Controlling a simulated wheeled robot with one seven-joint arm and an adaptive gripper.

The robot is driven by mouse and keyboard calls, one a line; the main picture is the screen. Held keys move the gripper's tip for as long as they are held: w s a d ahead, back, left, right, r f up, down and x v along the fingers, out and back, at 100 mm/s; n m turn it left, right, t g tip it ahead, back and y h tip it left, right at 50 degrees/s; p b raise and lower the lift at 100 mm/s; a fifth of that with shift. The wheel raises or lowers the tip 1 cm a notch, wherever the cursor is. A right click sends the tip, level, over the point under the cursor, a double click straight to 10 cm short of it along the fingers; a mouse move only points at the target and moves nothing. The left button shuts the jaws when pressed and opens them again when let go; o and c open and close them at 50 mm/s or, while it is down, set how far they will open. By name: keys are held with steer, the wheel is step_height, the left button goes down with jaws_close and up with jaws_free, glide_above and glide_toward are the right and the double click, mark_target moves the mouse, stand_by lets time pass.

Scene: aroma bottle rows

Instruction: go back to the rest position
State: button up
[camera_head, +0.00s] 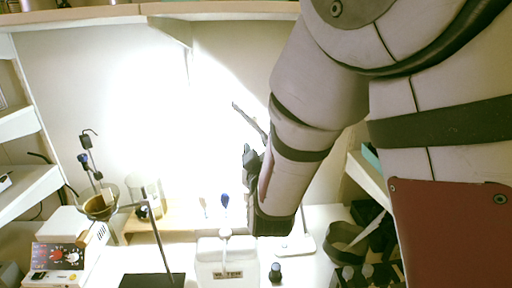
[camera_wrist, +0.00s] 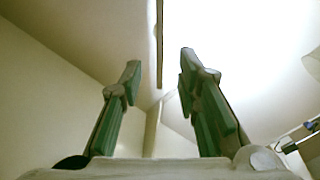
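My gripper (camera_wrist: 160,66) shows in the wrist view with its two green-grey fingers spread apart and nothing between them. It faces upward toward pale walls and a shelf underside. In the head view my arm comes down from the upper right, and its wrist end is above the back of the table, right of a white labelled container (camera_head: 228,270). The gripper is mostly hidden behind the arm there; only dark parts show at its left. A small dark-capped bottle (camera_head: 275,272) stands right of the container.
Black objects (camera_head: 370,240) crowd the right. A shelf (camera_head: 100,14) runs overhead; side shelves (camera_head: 30,185) are left.

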steer(key=s+d+r+m+g, duration=0.1)
steer(key=s+d+g, duration=0.3)
steer(key=s, duration=0.6)
steer(key=s+d+r+m+g, duration=0.1)
steer(key=s+d+m+g, duration=0.3)
steer(key=s, duration=0.7)
steer(key=s+d+r+m+g, duration=0.1)
steer(key=s+d+m+g, duration=0.2)
steer(key=s, duration=0.8)
steer(key=d+g, duration=0.1)
steer(key=d, duration=0.1)
steer(key=shift+d+r, duration=0.3)
steer(key=shift+d, duration=0.1)
steer(key=shift+s, duration=0.1)
